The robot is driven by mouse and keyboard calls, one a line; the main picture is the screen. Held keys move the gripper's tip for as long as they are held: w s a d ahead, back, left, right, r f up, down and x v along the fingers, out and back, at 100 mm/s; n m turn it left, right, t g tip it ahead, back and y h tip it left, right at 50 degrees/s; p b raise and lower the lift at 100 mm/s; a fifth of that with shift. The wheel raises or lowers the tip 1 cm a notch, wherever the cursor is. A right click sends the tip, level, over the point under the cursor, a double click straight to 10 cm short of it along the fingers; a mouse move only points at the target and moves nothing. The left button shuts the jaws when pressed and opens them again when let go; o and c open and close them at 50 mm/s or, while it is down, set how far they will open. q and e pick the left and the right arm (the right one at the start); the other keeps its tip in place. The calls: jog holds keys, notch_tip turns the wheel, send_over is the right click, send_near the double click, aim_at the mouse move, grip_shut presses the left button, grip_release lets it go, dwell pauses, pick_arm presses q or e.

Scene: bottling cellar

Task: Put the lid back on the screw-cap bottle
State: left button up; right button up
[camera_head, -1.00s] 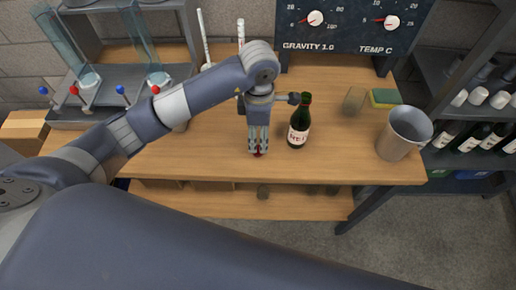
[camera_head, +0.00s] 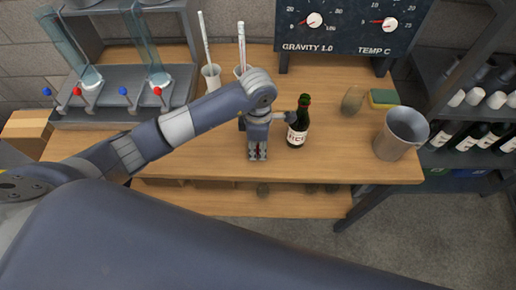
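The dark green screw-cap bottle (camera_head: 299,126) stands upright on the wooden bench, with a pale label and no lid visible on its neck. My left gripper (camera_head: 258,153) points down just left of the bottle, its fingertips near the bench surface. A small red thing (camera_head: 257,150), likely the lid, shows between the fingertips and is mostly hidden by them. I cannot tell whether the fingers are pressed on it or only around it. A dark part of my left wrist juts right, close to the bottle; contact is unclear. My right gripper is out of view.
A grey metal cup (camera_head: 402,134) stands at the bench's right end. A green-yellow sponge (camera_head: 384,98) and a brownish glass-like object (camera_head: 352,100) are behind the bottle. Cylinders with thin rods stand behind my arm. A filler rack (camera_head: 115,108) is at left. The bench between bottle and cup is clear.

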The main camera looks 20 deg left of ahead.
pick_arm(q)
jog(key=shift+c, duration=0.6)
jog(key=shift+r, duration=0.4)
jog(key=r, duration=0.1)
jog(key=r+b, duration=0.1)
jog(key=shift+s+d+r+b, duration=0.2)
jog(key=shift+s+r+b, duration=0.1)
jog(key=shift+s, duration=0.1)
jog(key=s+d+b, duration=0.1)
jog(key=s+d, duration=0.2)
jog(key=s, duration=0.4)
jog(key=s+d+r+b, duration=0.1)
jog(key=s+d, duration=0.1)
jog(key=s, duration=0.5)
jog(key=shift+d+r, duration=0.3)
jog(key=shift+d, duration=0.1)
